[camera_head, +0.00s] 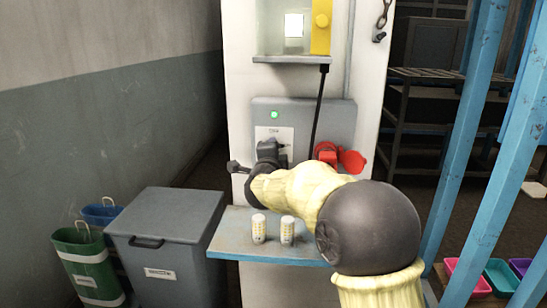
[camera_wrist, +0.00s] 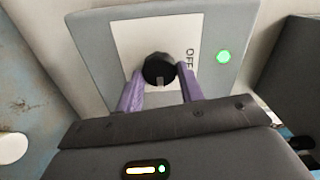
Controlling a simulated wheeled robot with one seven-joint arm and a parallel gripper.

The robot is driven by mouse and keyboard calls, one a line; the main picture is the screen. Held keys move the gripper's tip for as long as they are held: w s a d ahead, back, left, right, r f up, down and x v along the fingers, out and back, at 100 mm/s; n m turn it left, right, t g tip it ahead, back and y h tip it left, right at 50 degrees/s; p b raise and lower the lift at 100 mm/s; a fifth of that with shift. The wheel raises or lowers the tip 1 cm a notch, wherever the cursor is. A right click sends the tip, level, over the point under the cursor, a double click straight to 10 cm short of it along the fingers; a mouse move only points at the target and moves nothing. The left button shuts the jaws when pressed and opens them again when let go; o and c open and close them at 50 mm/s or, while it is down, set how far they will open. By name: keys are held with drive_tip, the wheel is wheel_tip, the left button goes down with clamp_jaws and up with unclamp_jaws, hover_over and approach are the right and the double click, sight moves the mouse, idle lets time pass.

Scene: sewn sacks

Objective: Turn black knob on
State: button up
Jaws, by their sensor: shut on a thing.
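The black knob (camera_wrist: 160,69) sits on a white plate of the grey control box (camera_head: 335,112), with the word OFF (camera_wrist: 190,62) printed beside it. A small pale mark shows on the knob's edge nearest my gripper. In the wrist view, the two purple fingers of my gripper (camera_wrist: 161,78) stand on either side of the knob and are shut on it. A green lamp (camera_wrist: 223,57) on the box is lit; it also shows in the head view (camera_head: 274,114). In the head view my gripper (camera_head: 268,152) and arm hide the knob.
A red socket (camera_head: 327,152) with an open round lid (camera_head: 353,161) is right of my gripper. Two patterned cans (camera_head: 259,229) (camera_head: 287,230) stand on the blue shelf (camera_head: 225,240) below. A grey bin (camera_head: 165,230) stands left; blue posts (camera_head: 475,110) rise at the right.

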drive_tip(key=shift+f, duration=0.1)
drive_tip(key=o, duration=1)
drive_tip(key=shift+s, duration=0.1)
drive_tip(key=s, duration=1.1)
drive_tip(key=s+b, duration=0.1)
drive_tip(key=s, duration=0.5)
drive_tip(key=shift+s+a, duration=0.1)
drive_tip(key=shift+a, duration=0.25)
